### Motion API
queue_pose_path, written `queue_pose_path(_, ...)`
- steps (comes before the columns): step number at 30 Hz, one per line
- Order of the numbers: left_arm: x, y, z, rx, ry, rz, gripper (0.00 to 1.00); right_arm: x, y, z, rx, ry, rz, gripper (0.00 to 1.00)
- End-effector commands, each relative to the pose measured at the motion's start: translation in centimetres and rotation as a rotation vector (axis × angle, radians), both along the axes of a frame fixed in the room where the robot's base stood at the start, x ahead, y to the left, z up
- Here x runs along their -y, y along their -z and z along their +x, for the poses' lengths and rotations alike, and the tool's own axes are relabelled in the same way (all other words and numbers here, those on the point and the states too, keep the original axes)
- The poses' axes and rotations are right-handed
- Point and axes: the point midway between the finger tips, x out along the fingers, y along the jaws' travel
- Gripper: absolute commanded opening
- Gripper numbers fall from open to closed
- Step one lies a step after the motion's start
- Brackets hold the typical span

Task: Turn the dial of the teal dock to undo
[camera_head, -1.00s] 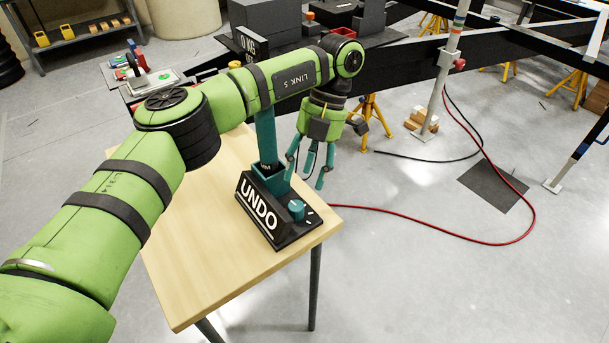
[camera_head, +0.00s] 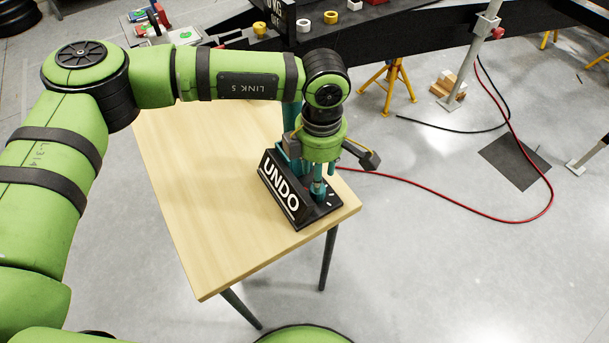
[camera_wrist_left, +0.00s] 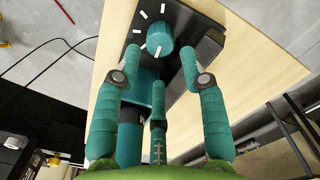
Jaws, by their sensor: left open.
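The teal dock is a black base (camera_head: 303,219) with a sign (camera_head: 280,187) reading UNDO, at the right front of the wooden table. A teal post stands behind the sign, partly hidden by my left arm. My left gripper (camera_head: 317,186) points down over the dial end of the base and mostly hides the dial. In the left wrist view the teal dial (camera_wrist_left: 160,37) has white marks around part of it. The open teal fingers (camera_wrist_left: 160,62) reach toward it, with one on each side and a third below. Contact is not visible. My right gripper is not in view.
The wooden table (camera_head: 215,220) is clear left of the dock. A dark chassis beam (camera_head: 440,42) runs behind it, with a yellow stand (camera_head: 398,82) underneath. A red hose (camera_head: 440,196) and a black cable lie on the floor to the right.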

Motion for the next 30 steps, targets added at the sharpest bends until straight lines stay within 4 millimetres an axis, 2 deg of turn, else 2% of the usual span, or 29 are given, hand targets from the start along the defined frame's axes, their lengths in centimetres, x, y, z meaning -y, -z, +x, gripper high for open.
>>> queue_pose_path(3,0.0,1.8,-0.1,-0.004,-0.003,0.002,0.42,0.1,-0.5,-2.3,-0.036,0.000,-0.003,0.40)
queue_pose_path(8,0.0,4.2,-0.1,-0.004,-0.004,0.002,0.42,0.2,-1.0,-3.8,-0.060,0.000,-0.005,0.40)
queue_pose_path(13,-0.1,5.7,0.0,-0.002,-0.005,0.002,0.42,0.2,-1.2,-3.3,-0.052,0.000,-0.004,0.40)
queue_pose_path(22,0.0,6.0,0.1,0.000,-0.006,0.001,0.42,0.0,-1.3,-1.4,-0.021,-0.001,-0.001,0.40)
queue_pose_path(25,0.0,6.0,0.0,0.000,-0.006,0.002,0.02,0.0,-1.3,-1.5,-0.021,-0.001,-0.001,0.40)
queue_pose_path(30,0.0,6.0,0.0,-0.001,-0.008,0.002,0.00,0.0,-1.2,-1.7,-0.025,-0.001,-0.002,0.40)
